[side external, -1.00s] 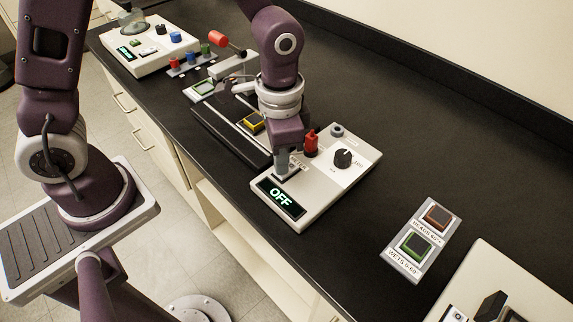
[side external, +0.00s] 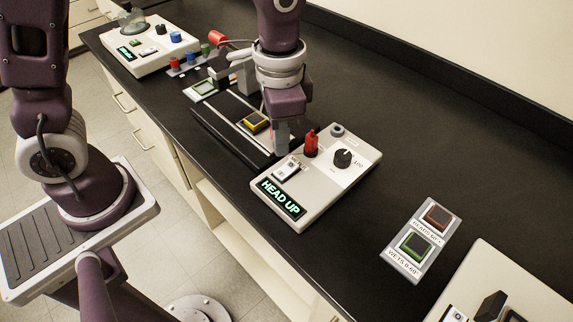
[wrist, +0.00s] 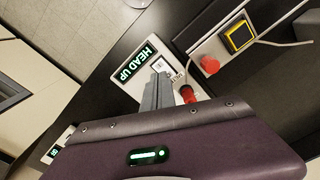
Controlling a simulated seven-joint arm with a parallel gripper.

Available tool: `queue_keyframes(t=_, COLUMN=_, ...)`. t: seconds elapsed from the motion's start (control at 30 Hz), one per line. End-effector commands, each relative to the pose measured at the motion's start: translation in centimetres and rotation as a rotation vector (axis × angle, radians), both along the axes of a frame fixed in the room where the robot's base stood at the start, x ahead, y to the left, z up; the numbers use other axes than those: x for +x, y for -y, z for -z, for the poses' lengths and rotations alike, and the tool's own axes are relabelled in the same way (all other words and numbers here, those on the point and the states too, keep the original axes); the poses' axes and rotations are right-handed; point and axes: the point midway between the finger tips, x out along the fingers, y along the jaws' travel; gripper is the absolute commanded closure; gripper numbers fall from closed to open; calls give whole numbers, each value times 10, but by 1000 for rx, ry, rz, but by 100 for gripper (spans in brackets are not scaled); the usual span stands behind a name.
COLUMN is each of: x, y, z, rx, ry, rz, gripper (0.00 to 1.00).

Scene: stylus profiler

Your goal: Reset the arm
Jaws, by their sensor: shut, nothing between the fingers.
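The white control box (side external: 320,195) has a lit display (side external: 281,198) reading "HEAD UP", also legible in the wrist view (wrist: 137,63). Beside the display is a small white switch panel (side external: 286,169). The box also carries a red upright part (side external: 311,144) and a black knob (side external: 343,158). My gripper (side external: 281,150) points down, shut and empty, just above the box's far left edge, behind the switch panel. In the wrist view my gripper (wrist: 157,93) partly hides the box and stands beside the red part (wrist: 188,94).
A dark track with a yellow-topped block (side external: 255,122) lies behind and left of the box. Another white instrument (side external: 149,45) stands at the far left. A grey plate with brown and green square buttons (side external: 421,240) lies at right. Bare black counter (side external: 440,150) lies between.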

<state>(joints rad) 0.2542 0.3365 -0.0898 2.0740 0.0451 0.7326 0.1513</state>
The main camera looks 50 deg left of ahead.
Motion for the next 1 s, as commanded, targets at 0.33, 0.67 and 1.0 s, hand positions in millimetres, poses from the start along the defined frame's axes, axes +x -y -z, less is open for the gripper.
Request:
queue_keyframes(t=0.33, x=0, y=0, z=-13, rx=-1, ry=-1, rz=0, gripper=100)
queue_keyframes(t=0.67, x=-40, y=-49, z=-90, rx=-36, ry=190, rz=-195, gripper=100)
queue_keyframes(t=1.0, x=-134, y=-98, z=-130, rx=-123, ry=465, rz=-500, gripper=100)
